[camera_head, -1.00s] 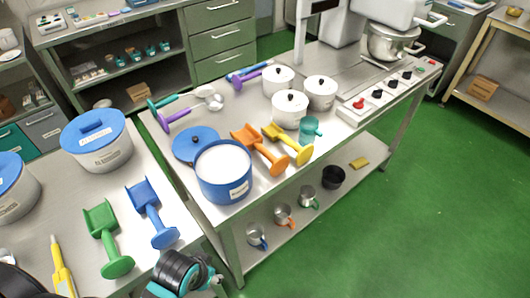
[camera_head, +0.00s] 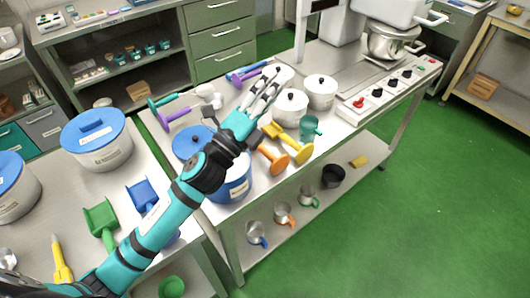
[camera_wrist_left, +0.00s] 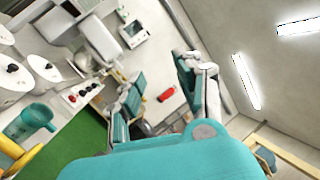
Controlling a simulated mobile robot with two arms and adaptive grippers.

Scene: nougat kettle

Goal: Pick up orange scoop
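The orange scoop (camera_head: 272,162) lies on the steel table beside the blue pot, in the middle of the head view. In the left wrist view the two fingers of the left gripper (camera_wrist_left: 160,95) stand apart and empty. My right gripper is not in view.
A yellow scoop (camera_head: 297,150) lies close to the right of the orange one, next to a teal mug (camera_head: 309,128). White lidded pots (camera_head: 321,92) stand behind. The blue pot (camera_head: 237,190) of white contents is partly behind my arm.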

